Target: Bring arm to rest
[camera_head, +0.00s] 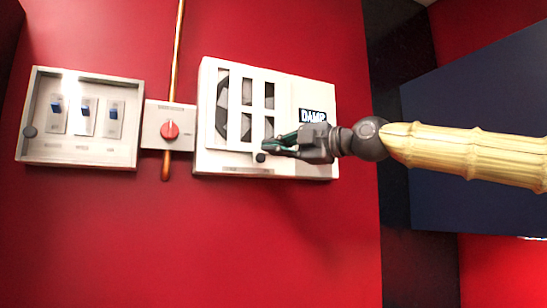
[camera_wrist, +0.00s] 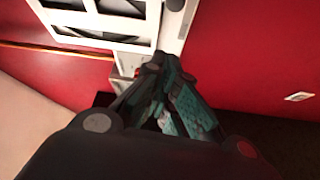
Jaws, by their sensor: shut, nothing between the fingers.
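My gripper (camera_head: 275,147) is shut and empty in front of the white damper box (camera_head: 320,150) on the red wall. In the head view its fingertips overlap the lower middle of the box, next to a small black knob (camera_head: 261,157). I cannot tell whether they touch it. My arm reaches in from the right edge, extended nearly level. In the wrist view my gripper (camera_wrist: 158,72) points at the wall, with the box (camera_wrist: 172,30) beyond its tips.
Left of the box is a red rotary knob (camera_head: 170,130) on a white plate, with a copper pipe (camera_head: 178,45) running up. Further left is a framed panel (camera_head: 85,155) with blue switches. A dark blue panel (camera_head: 480,90) stands behind my arm. The red wall below is clear.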

